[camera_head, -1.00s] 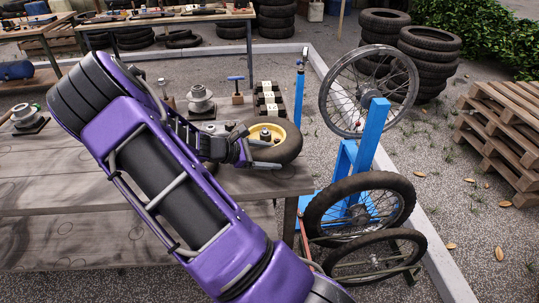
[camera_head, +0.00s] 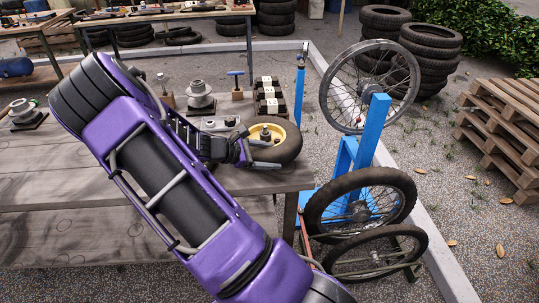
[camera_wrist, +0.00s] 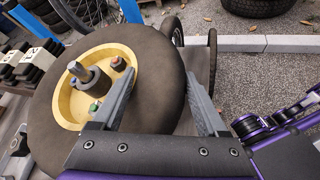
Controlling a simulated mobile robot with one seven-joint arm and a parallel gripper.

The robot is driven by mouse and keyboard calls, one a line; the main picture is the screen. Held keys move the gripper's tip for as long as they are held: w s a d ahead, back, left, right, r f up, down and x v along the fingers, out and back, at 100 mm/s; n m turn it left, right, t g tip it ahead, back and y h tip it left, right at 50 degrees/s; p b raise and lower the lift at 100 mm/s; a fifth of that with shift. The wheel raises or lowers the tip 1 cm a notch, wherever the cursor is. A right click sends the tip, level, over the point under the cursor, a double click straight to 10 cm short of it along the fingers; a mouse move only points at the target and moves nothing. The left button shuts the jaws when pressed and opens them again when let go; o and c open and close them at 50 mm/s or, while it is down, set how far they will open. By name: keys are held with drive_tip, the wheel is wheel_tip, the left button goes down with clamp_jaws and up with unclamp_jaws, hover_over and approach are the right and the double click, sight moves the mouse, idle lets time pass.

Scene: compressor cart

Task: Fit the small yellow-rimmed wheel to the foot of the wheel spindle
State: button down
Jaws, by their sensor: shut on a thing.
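The small yellow-rimmed wheel (camera_head: 288,147) is at the right end of the wooden bench, its rim face up. In the wrist view the wheel (camera_wrist: 52,112) fills the left half, its dark tyre between the jaws. My gripper (camera_wrist: 160,76) is shut on the tyre, one finger over the rim side and one outside. It reaches the wheel from the left in the head view (camera_head: 262,148). A grey post (camera_wrist: 92,80) stands up from the rim's middle, with coloured nuts around it. I cannot tell whether this post is the spindle. Whether the tyre touches the bench is hidden.
Black blocks with white tops (camera_head: 268,93), a blue-handled tool (camera_head: 236,85) and a grey flanged part (camera_head: 200,98) stand behind on the bench (camera_head: 60,185). A blue stand (camera_head: 366,150) with spoked wheels is at the right. Pallets (camera_head: 505,125) lie further right.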

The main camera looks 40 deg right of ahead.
drive_tip(key=shift+f, duration=0.25)
drive_tip(key=shift+c, duration=0.3)
unclamp_jaws()
drive_tip(key=shift+o, duration=0.3)
drive_tip(key=shift+f, duration=0.15)
drive_tip(key=shift+w+a+r+p, duration=0.1)
drive_tip(key=shift+a+r+p, duration=0.2)
drive_tip(key=shift+a+r, duration=0.25)
drive_tip(key=shift+p+v, duration=1.35)
drive_tip(key=shift+v, duration=1.2)
drive_tip(key=shift+a, duration=0.3)
drive_tip(key=p+v, duration=0.1)
drive_tip(key=v, duration=1.6)
drive_tip(key=shift+a, duration=0.2)
